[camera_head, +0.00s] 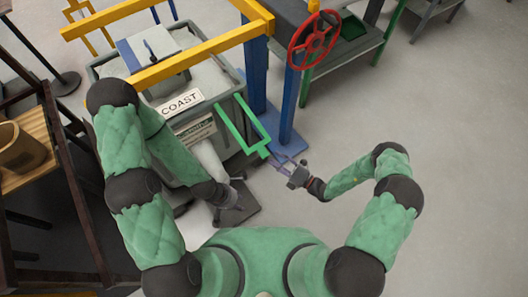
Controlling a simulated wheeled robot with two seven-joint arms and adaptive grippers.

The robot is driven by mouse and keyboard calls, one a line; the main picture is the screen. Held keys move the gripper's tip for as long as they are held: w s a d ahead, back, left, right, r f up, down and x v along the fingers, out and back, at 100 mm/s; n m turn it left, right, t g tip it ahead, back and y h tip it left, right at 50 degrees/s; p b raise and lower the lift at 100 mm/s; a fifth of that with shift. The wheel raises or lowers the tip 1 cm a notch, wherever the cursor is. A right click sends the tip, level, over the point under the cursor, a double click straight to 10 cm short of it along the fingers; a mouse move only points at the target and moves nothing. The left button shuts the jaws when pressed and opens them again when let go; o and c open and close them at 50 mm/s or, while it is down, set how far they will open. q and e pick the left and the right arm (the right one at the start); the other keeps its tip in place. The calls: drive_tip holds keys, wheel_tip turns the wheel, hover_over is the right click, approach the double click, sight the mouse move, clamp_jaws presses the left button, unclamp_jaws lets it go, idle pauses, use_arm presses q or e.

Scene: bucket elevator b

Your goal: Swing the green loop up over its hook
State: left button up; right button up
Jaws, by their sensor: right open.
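The green loop (231,127) is a long, narrow frame at the right side of the grey machine. Its near end comes to a short green stem close to my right gripper. My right gripper (281,161) is open, with its fingers toward that stem. I cannot tell whether they touch it. My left gripper (237,206) is lower and further left, in front of the machine, away from the loop. Its fingers are dark and small, so its jaw state is unclear. I cannot make out the hook for certain.
The grey machine (240,88) carries a "COAST" sign (181,103). Yellow beams (200,52) cross above it, and blue posts (289,105) stand to its right. A red handwheel (314,40) is at the top. A wooden shelf (35,120) stands at left. The floor at right is clear.

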sight(263, 152)
drive_tip(key=x, duration=0.6)
drive_tip(key=shift+w+a+r, duration=0.1)
drive_tip(key=shift+w+a, duration=0.05)
drive_tip(key=shift+a, duration=0.15)
drive_tip(key=shift+c, duration=0.3)
clamp_jaws()
